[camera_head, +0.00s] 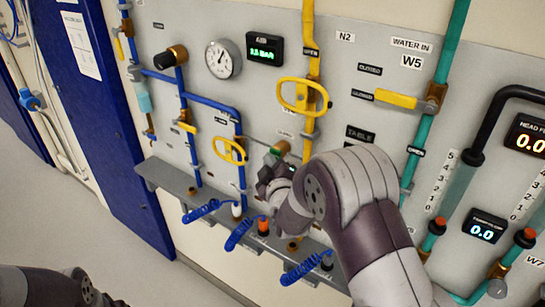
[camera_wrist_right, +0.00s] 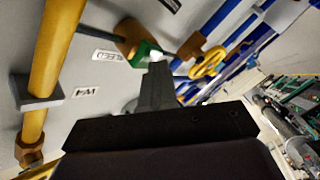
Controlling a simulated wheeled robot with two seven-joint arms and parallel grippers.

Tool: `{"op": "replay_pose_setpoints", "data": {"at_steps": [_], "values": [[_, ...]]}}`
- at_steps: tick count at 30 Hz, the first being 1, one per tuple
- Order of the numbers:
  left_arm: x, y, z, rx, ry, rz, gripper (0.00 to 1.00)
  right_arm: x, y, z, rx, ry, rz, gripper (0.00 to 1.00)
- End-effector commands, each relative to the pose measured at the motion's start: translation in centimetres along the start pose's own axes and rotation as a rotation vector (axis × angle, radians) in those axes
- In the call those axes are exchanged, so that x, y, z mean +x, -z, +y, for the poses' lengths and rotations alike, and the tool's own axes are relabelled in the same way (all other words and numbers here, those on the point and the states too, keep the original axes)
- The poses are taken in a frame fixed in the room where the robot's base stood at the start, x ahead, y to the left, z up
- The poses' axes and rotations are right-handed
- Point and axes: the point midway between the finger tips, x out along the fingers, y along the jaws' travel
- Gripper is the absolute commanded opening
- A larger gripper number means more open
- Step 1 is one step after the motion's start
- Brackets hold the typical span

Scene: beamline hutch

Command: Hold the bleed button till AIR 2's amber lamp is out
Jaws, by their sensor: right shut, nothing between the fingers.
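In the wrist view the closed fingertips (camera_wrist_right: 157,68) overlap the green part's lower edge; a small white spot shows there. I cannot tell whether they touch or press the button. A green-lit display (camera_head: 265,49) reads about 3.5 BAR. I cannot make out AIR 2's amber lamp.
A round gauge (camera_head: 222,59) and yellow valve handles (camera_head: 304,97) stand out from the panel. A grey ledge (camera_head: 170,180) with blue coiled hoses (camera_head: 240,233) runs below. My left arm shows dark at the lower left, away from the panel.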

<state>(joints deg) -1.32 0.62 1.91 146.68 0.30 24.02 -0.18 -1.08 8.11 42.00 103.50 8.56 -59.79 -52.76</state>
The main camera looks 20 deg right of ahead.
Motion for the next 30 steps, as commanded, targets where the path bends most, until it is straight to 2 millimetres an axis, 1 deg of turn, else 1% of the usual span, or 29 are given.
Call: {"op": "replay_pose_setpoints", "data": {"at_steps": [8, 18, 26, 30], "values": [[0.1, 0.0, 0.0, 0.0, 0.0, 0.0, 0.37, -0.2, 0.1, -0.1, 0.001, -0.001, 0.0, 0.0], [0.2, 0.0, 0.0, 0.0, 0.0, 0.0, 0.37, -1.4, 0.9, -1.1, 0.001, 0.0, 0.0, 0.0], [0.2, 0.0, 0.0, 0.0, 0.0, 0.0, 0.37, -1.4, 1.0, -1.1, 0.0, 0.0, 0.0, 0.0], [0.2, 0.0, 0.0, 0.0, 0.0, 0.0, 0.37, -2.1, 1.6, -1.6, 0.0, 0.001, 0.002, 0.0]]}}
